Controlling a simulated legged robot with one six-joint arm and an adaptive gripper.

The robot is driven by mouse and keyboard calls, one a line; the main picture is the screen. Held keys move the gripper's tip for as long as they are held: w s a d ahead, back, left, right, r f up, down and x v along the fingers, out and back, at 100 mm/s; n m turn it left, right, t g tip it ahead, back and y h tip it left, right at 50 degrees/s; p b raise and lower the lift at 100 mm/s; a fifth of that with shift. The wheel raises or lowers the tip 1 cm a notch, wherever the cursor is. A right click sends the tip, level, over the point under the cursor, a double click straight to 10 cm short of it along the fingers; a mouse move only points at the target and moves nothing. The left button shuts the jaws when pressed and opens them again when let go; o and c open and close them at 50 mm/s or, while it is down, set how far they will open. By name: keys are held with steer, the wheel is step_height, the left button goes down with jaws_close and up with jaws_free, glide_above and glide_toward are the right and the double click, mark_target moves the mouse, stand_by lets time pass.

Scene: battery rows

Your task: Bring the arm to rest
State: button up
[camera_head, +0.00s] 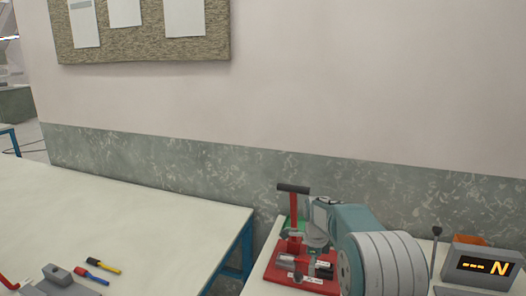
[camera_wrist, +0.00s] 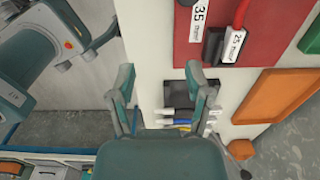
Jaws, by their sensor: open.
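My gripper (camera_wrist: 164,88) shows in the wrist view with its two teal fingers spread wide apart. No object is between them; past the gap are a white surface, a dark square item and several pens. In the head view my grey and teal arm is at the lower right, in front of a red fixture (camera_head: 274,272) with a black-handled lever (camera_head: 293,188). The arm covers part of that fixture. I cannot clearly make out the fingertips in the head view.
A display box (camera_head: 485,268) and a thin upright rod (camera_head: 436,255) stand right of my arm. The left table (camera_head: 150,215) is mostly clear, with markers (camera_head: 97,269) at its near edge. An orange tray (camera_wrist: 274,97) lies right of my fingers. A wall is behind.

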steer(key=s+d+r+n+t, duration=0.25)
steer(key=s+r+n, duration=0.75)
steer(key=s+r, duration=0.7)
steer(key=s+f+n+t, duration=0.1)
steer(key=s+n+t, duration=0.2)
steer(key=s+n, duration=0.8)
steer(key=s+a, duration=0.1)
steer(key=s, duration=0.7)
steer(key=shift+s, duration=0.2)
